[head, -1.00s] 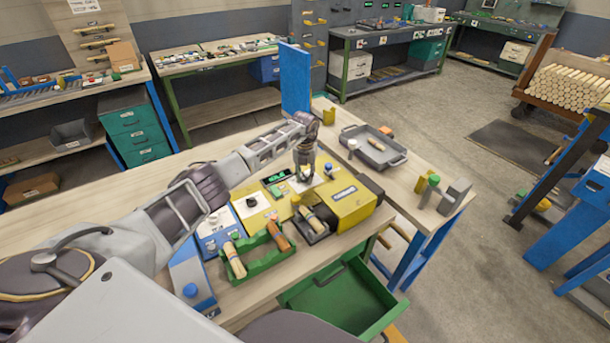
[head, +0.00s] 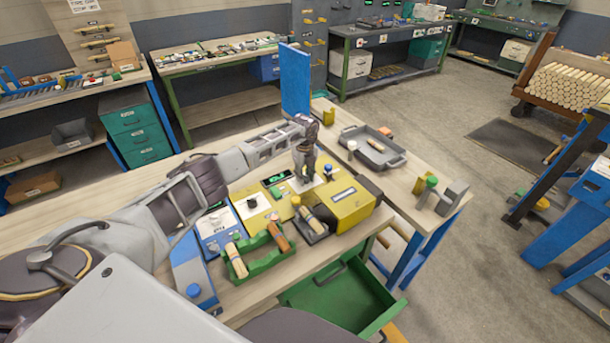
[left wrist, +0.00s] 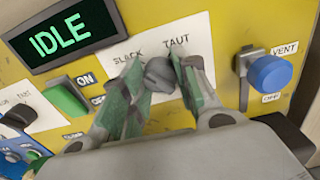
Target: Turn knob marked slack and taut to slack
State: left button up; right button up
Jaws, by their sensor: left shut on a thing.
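The knob (left wrist: 160,74) marked SLACK and TAUT is a dark grey knob on a white label plate (left wrist: 196,22) on the yellow machine (head: 352,208). My left gripper (left wrist: 158,92) is shut on this knob, with green-padded fingers on either side of it. In the head view my left gripper (head: 303,178) points down onto the machine's top and hides the knob. SLACK is printed above left of the knob and TAUT above right. Which mark the knob points at is hidden by the fingers. My right gripper is not in view.
A green display (left wrist: 72,33) reads IDLE. A green ON switch (left wrist: 66,97) sits left of the knob and a blue VENT knob (left wrist: 270,72) sits right. A green rack (head: 262,262) with wooden handles stands in front. A grey tray (head: 394,160) lies behind.

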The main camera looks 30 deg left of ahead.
pick_arm(q)
jog(key=shift+w+r+n, duration=0.1)
jog(key=shift+r+n, duration=0.05)
jog(key=shift+n, duration=0.45)
jog(key=o, duration=1)
jog(key=shift+o, duration=0.2)
notch_tip(320, 180, up, 12)
dwell(0.3)
dwell(0.6)
